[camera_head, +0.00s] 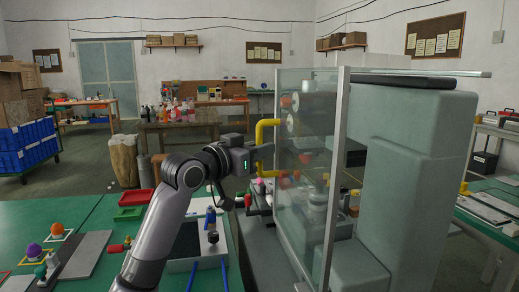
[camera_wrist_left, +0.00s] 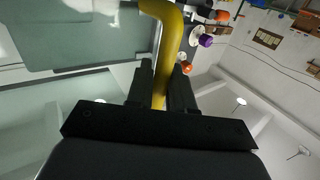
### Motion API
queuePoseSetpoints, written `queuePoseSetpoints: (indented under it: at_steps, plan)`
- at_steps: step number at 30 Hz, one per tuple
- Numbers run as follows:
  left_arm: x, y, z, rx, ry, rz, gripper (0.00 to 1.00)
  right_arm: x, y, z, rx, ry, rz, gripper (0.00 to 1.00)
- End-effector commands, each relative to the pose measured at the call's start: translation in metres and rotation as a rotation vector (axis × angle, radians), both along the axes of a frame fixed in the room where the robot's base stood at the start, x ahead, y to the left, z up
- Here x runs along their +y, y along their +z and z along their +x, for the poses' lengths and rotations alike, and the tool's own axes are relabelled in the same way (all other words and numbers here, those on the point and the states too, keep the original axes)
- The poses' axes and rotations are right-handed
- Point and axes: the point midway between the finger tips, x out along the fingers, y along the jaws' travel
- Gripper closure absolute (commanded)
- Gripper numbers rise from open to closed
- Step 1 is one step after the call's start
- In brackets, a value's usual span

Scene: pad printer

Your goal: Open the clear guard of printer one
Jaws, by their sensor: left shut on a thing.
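The printer's clear guard (camera_head: 312,200) is a see-through panel in a metal frame at the middle right of the head view. A yellow bent handle (camera_head: 262,135) stands at its left side. My left gripper (camera_head: 262,156) comes in from the left and is shut on the upright part of this handle. In the left wrist view, the yellow handle (camera_wrist_left: 165,50) runs between the two dark fingers (camera_wrist_left: 161,88). The grey-green printer body (camera_head: 405,165) stands to the right of the guard. My right gripper is not in view.
Left of the guard, a grey tray (camera_head: 181,265) with small parts lies on the green table (camera_head: 60,212). A red bin (camera_head: 135,197) sits behind it. Blue crates (camera_head: 25,145) and cartons stand at the far left.

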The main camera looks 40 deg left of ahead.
Motion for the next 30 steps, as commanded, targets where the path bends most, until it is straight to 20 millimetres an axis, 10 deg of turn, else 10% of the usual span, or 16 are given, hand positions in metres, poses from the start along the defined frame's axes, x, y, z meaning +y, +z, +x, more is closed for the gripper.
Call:
queuePoseSetpoints:
  at_steps: [1, 2, 3, 14, 30]
  plan:
    - [0.000, -0.001, 0.000, 0.002, -0.001, 0.000, 1.00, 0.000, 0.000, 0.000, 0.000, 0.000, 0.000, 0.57]
    - [0.000, -0.001, 0.000, 0.002, -0.001, 0.000, 0.69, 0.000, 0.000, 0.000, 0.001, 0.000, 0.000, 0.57]
    - [0.000, -0.001, 0.000, 0.001, 0.000, 0.000, 0.62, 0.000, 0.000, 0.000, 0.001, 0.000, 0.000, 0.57]
    - [0.001, -0.001, -0.004, 0.000, 0.001, 0.001, 0.62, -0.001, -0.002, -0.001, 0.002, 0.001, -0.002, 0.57]
    - [0.006, -0.001, -0.069, 0.001, 0.000, 0.001, 0.62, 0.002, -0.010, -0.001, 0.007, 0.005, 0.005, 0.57]
